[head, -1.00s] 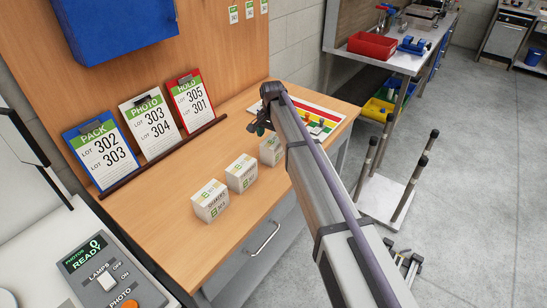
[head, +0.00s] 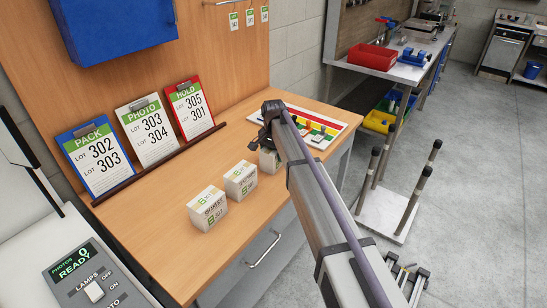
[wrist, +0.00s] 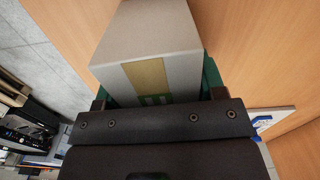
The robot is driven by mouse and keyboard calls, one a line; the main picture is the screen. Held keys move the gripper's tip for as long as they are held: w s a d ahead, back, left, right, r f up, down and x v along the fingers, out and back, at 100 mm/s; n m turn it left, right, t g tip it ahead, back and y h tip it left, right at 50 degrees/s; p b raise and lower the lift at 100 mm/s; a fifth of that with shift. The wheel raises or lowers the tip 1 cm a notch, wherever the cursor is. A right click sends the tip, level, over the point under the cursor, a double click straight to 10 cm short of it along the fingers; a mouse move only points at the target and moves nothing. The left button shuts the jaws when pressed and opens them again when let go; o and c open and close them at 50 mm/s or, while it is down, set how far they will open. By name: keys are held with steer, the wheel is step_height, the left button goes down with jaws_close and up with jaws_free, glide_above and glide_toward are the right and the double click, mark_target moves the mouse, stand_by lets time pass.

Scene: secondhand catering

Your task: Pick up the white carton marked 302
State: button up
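Three white cartons with tan tape and green marks stand in a row on the wooden table (head: 165,235): a left carton (head: 208,210), a middle carton (head: 240,180) and a right carton (head: 268,163). Their numbers are too small to read surely. My gripper (head: 264,143) is down at the right carton and hides its upper part. In the wrist view a carton (wrist: 150,45) fills the space between my green fingers (wrist: 158,90), one on each side. I cannot tell whether they press on it.
PACK (head: 95,160), PHOTO (head: 147,130) and HOLD (head: 191,110) boards lean behind a dark rail. PACK lists 302 and 303. A white board with coloured strips (head: 312,128) lies behind my gripper. A control box (head: 85,285) stands front left. The table is clear left of the cartons.

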steer(key=c, duration=0.6)
steer(key=shift+c, duration=0.2)
